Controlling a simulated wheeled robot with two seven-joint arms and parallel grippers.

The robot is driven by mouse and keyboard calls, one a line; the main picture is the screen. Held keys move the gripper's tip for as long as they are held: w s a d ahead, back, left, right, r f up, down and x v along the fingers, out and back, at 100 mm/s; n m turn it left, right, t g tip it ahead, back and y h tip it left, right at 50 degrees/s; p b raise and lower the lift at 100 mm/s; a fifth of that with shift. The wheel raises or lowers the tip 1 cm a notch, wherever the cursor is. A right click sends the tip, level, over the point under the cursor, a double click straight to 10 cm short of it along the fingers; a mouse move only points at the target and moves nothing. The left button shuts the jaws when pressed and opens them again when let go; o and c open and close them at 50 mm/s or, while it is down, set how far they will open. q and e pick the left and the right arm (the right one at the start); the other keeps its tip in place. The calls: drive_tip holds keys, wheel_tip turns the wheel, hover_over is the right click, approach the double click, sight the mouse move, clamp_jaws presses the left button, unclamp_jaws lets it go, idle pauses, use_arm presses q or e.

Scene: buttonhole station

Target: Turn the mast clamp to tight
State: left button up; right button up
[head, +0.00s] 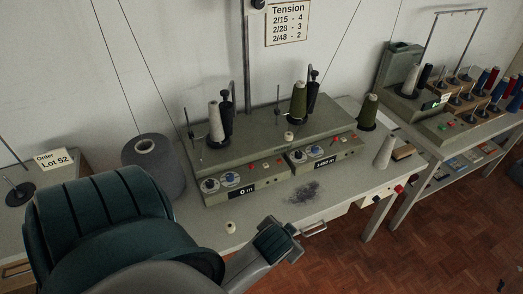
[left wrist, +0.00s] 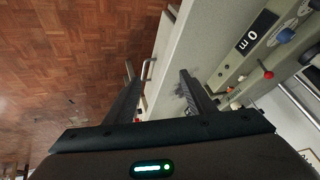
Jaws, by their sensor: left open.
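The upright metal mast (head: 246,60) rises behind the grey winding machine (head: 260,130). A dark round knob (head: 258,4), which looks like the mast clamp, sits beside it at the top edge of the head view, partly cut off. Its setting cannot be read. My left arm fills the lower left of the head view, well below the knob, and I cannot make out its fingers there. In the left wrist view my left gripper (left wrist: 157,74) is open and empty, its fingers pointing toward the table edge. My right gripper is not in view.
Thread cones, such as a white one (head: 216,122) and a green one (head: 299,101), stand on the machine. A big grey cone (head: 152,165) stands left of it. Grey lint (head: 304,192) lies on the table front. A spool rack (head: 470,90) stands right. Wall around the mast is mostly clear.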

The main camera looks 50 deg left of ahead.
use_arm(q)
drive_tip(key=w+a+r+n+t+y, duration=0.1)
drive_tip(key=w+a+r+n+y, duration=0.1)
drive_tip(key=w+a+r, duration=0.5)
drive_tip(key=w+a+r+n+t+y, duration=0.1)
drive_tip(key=w+a+r+n+y, duration=0.15)
drive_tip(key=w+r, duration=0.4)
drive_tip(key=w+a+r+n+g+y, duration=0.1)
drive_tip(key=w+a+r+n+y, duration=0.2)
drive_tip(key=r, duration=0.9)
drive_tip(key=w+a+r+n+g+y, duration=0.1)
drive_tip(key=w+a+r+n+y, duration=0.2)
drive_tip(key=a+r, duration=0.5)
drive_tip(key=w+a+r+n+g+y, duration=0.1)
drive_tip(key=a+r, duration=0.4)
drive_tip(key=r, duration=1.2)
drive_tip(key=w+n+y, duration=0.1)
drive_tip(key=n+y, duration=0.1)
drive_tip(key=shift+w+a+n+y+p, duration=0.3)
drive_tip(key=shift+w+a+n+y, duration=0.05)
drive_tip(key=shift+w, duration=0.05)
drive_tip(key=shift+r, duration=0.1)
